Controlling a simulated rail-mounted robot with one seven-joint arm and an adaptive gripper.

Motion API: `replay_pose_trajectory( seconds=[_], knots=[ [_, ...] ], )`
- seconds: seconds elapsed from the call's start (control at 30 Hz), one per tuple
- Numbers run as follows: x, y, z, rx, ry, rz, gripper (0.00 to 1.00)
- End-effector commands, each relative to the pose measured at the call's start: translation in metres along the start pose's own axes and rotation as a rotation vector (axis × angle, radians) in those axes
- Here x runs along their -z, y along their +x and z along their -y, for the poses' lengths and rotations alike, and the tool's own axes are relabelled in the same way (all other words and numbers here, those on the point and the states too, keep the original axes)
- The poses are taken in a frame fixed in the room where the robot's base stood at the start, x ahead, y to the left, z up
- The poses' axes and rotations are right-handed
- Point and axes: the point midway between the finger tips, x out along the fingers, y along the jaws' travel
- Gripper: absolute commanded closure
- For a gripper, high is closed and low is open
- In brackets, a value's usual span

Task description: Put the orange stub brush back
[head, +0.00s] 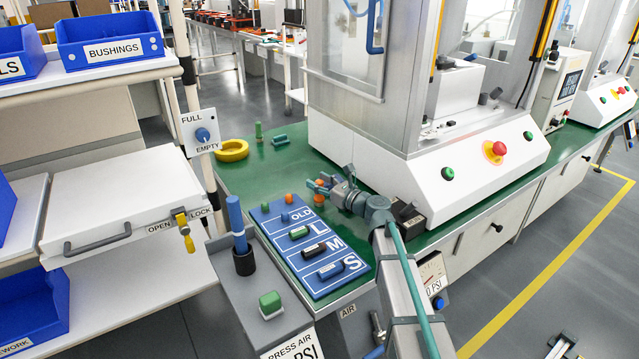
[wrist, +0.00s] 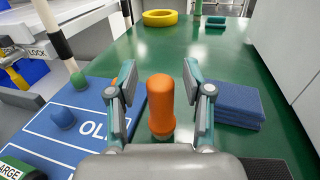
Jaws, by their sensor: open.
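The orange stub brush (wrist: 160,105) stands upright between the two open fingers of my gripper (wrist: 162,95) in the wrist view. It narrows towards its base, and a gap shows between it and each finger. In the head view the brush (head: 319,199) is on the green bench just right of the blue OLD/L/M/S board (head: 268,232), with my gripper (head: 320,187) beside it. A second, smaller orange piece (head: 289,198) sits at the board's far corner. It also shows in the wrist view (wrist: 115,80), partly behind the left finger.
A blue stack (wrist: 238,104) lies close right of my gripper. Green (head: 265,208) and blue (head: 285,217) stubs and several labelled pieces sit on the board. A yellow ring (head: 232,151) lies farther back. The white press housing (head: 430,180) rises at right.

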Motion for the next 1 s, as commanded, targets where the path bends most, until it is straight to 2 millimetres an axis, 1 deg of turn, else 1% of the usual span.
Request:
replay_pose_trajectory(
  seconds=[0.17, 0.4, 0.6, 0.7, 0.8, 1.0],
  knots=[
    [0.000, -0.025, -0.001, 0.003, 0.000, 0.000, 0.49],
    [0.000, -0.072, -0.002, 0.002, 0.001, 0.000, 0.49],
    [0.000, -0.104, -0.001, 0.003, 0.001, 0.000, 0.49],
    [0.000, -0.113, -0.001, 0.001, 0.001, 0.000, 0.49],
    [0.000, -0.118, -0.001, 0.000, 0.001, 0.000, 0.49],
    [0.001, -0.120, 0.000, 0.000, 0.000, 0.000, 0.49]
  ],
)
